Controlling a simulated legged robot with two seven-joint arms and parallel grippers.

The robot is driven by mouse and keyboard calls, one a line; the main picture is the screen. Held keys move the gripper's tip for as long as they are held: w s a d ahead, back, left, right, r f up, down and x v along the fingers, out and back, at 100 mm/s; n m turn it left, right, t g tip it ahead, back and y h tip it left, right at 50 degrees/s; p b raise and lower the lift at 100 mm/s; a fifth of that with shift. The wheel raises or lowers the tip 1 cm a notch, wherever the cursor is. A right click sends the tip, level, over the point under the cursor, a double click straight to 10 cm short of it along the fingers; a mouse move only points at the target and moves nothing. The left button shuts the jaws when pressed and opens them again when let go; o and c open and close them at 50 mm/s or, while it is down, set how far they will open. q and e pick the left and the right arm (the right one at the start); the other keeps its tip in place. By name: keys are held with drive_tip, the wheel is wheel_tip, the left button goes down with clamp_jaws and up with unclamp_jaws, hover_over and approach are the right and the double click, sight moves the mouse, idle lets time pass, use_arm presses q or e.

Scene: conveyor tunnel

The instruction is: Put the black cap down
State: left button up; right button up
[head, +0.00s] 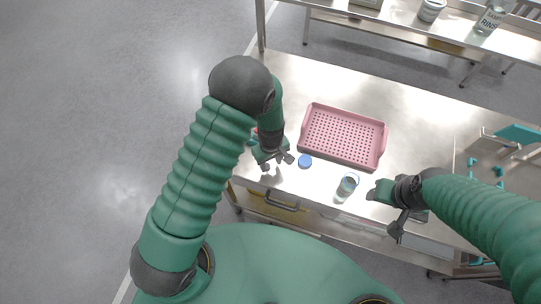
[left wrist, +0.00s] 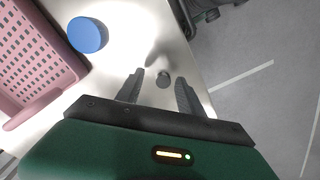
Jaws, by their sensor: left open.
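In the head view my left gripper (head: 278,164) is over the table's near edge, left of a blue lid (head: 305,161); I cannot make out the cap there. My right gripper (head: 385,213) is at the near edge on the right, its jaws unclear.
A pink perforated tray (head: 384,146) stands behind the blue lid. A clear jar (head: 347,186) stands between the lid and my right gripper. Teal-handled fittings (head: 499,172) are at the right. A shelf (head: 400,17) with containers runs along the back. The table's back left is clear.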

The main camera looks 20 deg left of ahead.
use_arm(q)
drive_tip(key=s+a+r+m+t+b, duration=0.1)
drive_tip(key=s+a+r+m, duration=0.1)
drive_tip(key=r, duration=0.6)
drive_tip(key=s+a+r+m, duration=0.3)
drive_tip(key=r, duration=0.4)
drive_tip(key=s+a+r+m+t, duration=0.2)
drive_tip(key=s+a+r+m, duration=0.1)
drive_tip(key=s+m, duration=0.15)
wheel_tip(320, 180, down, 7)
drive_tip(key=b, duration=0.7)
drive_tip(key=shift+a, duration=0.2)
use_arm(e)
wheel_tip(320, 180, down, 8)
drive_tip(key=a, duration=0.2)
drive_tip(key=shift+s, duration=0.15)
